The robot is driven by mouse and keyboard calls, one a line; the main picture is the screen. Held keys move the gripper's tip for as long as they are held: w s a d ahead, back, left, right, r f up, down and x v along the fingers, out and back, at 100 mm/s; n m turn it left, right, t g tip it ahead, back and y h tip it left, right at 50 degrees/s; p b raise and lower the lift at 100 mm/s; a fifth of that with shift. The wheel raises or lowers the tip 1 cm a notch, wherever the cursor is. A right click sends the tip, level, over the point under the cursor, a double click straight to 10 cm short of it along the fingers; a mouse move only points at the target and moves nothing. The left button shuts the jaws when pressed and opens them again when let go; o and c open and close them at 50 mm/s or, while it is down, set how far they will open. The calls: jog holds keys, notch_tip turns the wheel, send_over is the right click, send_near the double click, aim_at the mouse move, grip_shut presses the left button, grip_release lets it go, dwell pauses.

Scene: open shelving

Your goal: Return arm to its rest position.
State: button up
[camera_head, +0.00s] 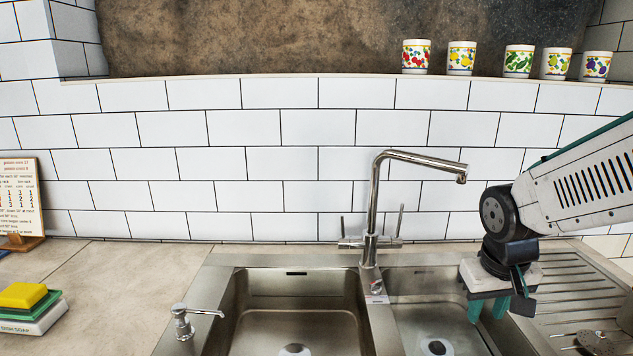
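My gripper (489,309) hangs at the right over the right sink basin and the near edge of the drainboard. Its teal fingers point down and stand apart, with nothing seen between them. My white and grey arm comes in from the right edge, bent at a dark joint above the gripper.
A chrome faucet (374,205) rises left of my gripper, its spout reaching toward my arm. Left are the left basin (297,318), soap pump (183,320), yellow sponge (22,295) and a card stand (20,200). Several cups (416,57) line the ledge. A drain strainer (598,343) lies lower right.

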jog(key=s+a+r, duration=0.1)
jog(key=s+r, duration=0.1)
jog(key=s, duration=0.3)
jog(key=s+a+r, duration=0.1)
jog(key=s+r, duration=0.2)
jog(key=s, duration=0.3)
jog(key=s+a+r+y, duration=0.1)
jog(key=s+r, duration=0.1)
jog(key=s, duration=0.4)
jog(key=shift+r, duration=0.35)
